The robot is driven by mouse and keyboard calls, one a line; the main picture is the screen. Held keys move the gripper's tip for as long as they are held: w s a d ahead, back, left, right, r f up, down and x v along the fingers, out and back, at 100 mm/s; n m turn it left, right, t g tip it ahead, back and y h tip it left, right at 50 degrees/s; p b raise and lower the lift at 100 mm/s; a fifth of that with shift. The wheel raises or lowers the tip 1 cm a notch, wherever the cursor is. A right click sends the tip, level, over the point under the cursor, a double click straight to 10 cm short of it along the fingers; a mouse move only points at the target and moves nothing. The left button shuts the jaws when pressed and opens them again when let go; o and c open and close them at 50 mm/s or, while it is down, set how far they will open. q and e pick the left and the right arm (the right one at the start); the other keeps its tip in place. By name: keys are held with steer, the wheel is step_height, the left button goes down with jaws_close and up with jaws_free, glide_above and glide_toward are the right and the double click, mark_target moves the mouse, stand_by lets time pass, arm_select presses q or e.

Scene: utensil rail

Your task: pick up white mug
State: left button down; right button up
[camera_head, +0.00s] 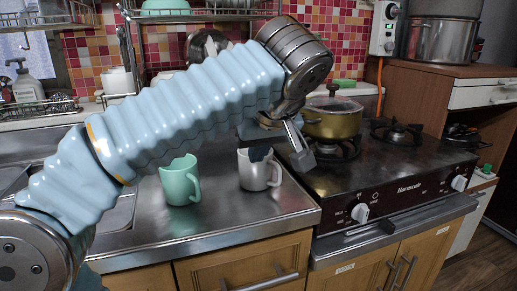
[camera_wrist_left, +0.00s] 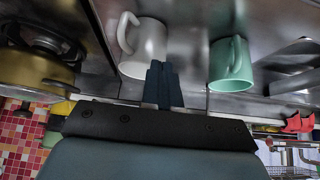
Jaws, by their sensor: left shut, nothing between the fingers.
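The white mug (camera_head: 256,174) stands upright on the steel counter to the right of a mint green mug (camera_head: 180,182). Its handle points right in the head view. In the wrist view the white mug (camera_wrist_left: 147,48) lies just beyond my fingers, its handle at the left. My left gripper (camera_head: 260,154) is shut and empty, just above the white mug's rim in the head view. In the wrist view its dark blue fingertips (camera_wrist_left: 160,68) are together and overlap the mug's edge. I cannot tell whether they touch it. My right gripper is not in view.
A stove (camera_head: 380,175) with a gold lidded pot (camera_head: 335,124) stands right of the mugs. My left arm hides part of the counter and sink. A dish rack (camera_head: 215,13) hangs above. The front of the steel counter (camera_head: 235,218) is clear.

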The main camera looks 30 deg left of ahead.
mark_target(261, 170)
arm_select(q)
steer(key=w+a+f, duration=0.1)
steer(key=w+a, duration=0.4)
steer(key=a, duration=0.1)
steer(key=shift+w+a+f, duration=0.3)
steer(key=shift+f, duration=0.1)
